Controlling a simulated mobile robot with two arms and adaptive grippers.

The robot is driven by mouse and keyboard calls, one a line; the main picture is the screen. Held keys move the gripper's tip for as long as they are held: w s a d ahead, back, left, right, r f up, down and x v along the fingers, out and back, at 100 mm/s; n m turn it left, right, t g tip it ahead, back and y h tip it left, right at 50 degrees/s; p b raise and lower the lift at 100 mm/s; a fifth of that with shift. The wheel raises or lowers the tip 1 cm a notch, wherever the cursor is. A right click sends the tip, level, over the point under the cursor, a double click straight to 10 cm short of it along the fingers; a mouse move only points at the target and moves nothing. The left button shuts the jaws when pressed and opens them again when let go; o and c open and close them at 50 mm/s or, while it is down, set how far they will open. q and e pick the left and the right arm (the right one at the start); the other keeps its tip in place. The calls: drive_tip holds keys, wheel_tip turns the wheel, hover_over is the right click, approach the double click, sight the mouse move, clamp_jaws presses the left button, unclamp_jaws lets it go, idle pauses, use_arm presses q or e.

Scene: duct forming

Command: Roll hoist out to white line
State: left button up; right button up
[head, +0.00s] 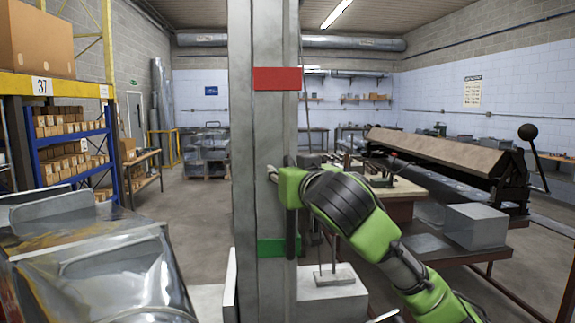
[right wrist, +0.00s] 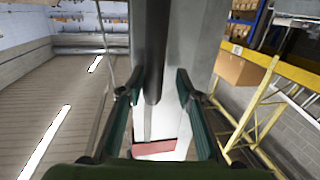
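The hoist's tall grey mast (head: 265,150) stands upright in the middle of the head view, with a red band (head: 277,78) high up and a green band (head: 278,248) lower down. My right gripper (head: 281,180) is at the mast's right side, partly hidden by its own wrist. In the right wrist view its two fingers (right wrist: 157,88) are spread, with a dark grey bar (right wrist: 153,50) and the pale mast between them. Gaps show beside the bar; contact is unclear. My left gripper is not in view. I cannot make out a white floor line.
A shiny wrapped metal stack (head: 100,260) fills the near left. Blue shelving with boxes (head: 70,145) stands behind it. A pale block (head: 330,282) sits right of the mast. A bench with a metal block (head: 475,226) is at right. Open floor (head: 195,210) lies left of the mast.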

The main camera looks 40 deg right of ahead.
drive_tip(key=shift+s+r, duration=0.15)
drive_tip(key=shift+r, duration=0.35)
drive_tip(key=shift+s+a+f, duration=0.2)
drive_tip(key=shift+s+a, duration=0.1)
drive_tip(key=shift+s, duration=0.1)
drive_tip(key=b+v, duration=0.4)
drive_tip(key=v, duration=1.1)
drive_tip(key=shift+f+b, duration=0.3)
drive_tip(key=shift+f, duration=0.35)
drive_tip(key=shift+f, duration=0.1)
